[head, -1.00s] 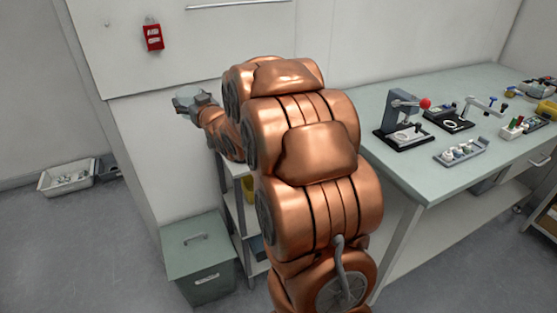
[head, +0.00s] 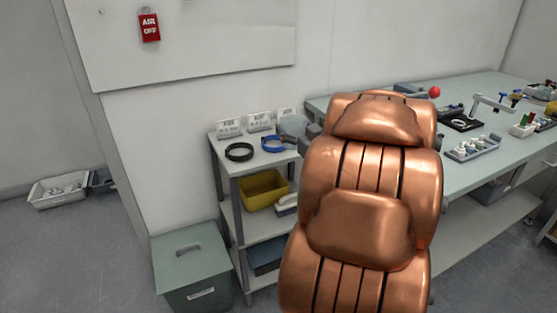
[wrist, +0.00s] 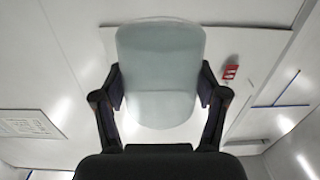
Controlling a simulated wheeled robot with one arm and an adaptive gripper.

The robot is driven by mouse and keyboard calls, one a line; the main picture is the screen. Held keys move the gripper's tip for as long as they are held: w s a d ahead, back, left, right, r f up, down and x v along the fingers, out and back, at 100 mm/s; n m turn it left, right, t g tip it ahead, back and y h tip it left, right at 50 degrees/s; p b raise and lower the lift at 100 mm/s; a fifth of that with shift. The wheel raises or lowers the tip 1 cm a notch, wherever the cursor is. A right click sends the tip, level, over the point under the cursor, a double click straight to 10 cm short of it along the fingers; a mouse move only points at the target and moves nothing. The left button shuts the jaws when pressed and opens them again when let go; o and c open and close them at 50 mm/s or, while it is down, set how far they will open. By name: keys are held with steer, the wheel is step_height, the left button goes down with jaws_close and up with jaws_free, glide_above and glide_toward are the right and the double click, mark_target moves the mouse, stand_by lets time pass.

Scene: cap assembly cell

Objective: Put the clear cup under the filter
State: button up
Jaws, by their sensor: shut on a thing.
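The clear cup (wrist: 160,60) fills the top middle of the wrist view, pale and see-through. My gripper (wrist: 160,88) is shut on it, one finger pressed to each side. In the head view the cup (head: 292,125) shows as a small grey shape beside the upper part of my arm, in front of the shelf's top, and my arm hides part of the gripper. I cannot make out a filter in either view.
A shelf rack (head: 228,170) holds a black ring (head: 239,152), a blue ring (head: 273,144) and a yellow bin (head: 263,190). The workbench (head: 515,150) at right carries a tray of small parts (head: 472,148) and a red-knobbed device (head: 434,92), mostly hidden by my arm. A lidded bin (head: 190,270) stands on the floor.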

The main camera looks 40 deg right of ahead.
steer(key=shift+s+d+f, duration=0.25)
steer(key=shift+s+f, duration=0.1)
steer(key=shift+s, duration=0.25)
steer(key=shift+s+d+f, duration=0.2)
steer(key=shift+s+f, duration=0.15)
steer(key=shift+s, duration=0.25)
steer(key=p+x, duration=0.2)
steer(key=shift+w+p, duration=0.1)
steer(key=shift+p, duration=0.2)
steer(key=shift+w+d+f+b, duration=0.1)
steer(key=shift+w+d+f, duration=0.75)
steer(key=shift+w, duration=1.3)
steer(key=shift+w+d+f+b, duration=0.15)
steer(key=shift+w+d+f, duration=0.7)
steer(key=shift+w, duration=1.25)
steer(key=shift+w+d+f+b, duration=0.1)
steer(key=shift+w+d+f, duration=0.75)
steer(key=shift+w, duration=1.3)
steer(key=shift+f, duration=0.55)
steer(key=o, duration=0.9)
steer(key=shift+o, duration=0.2)
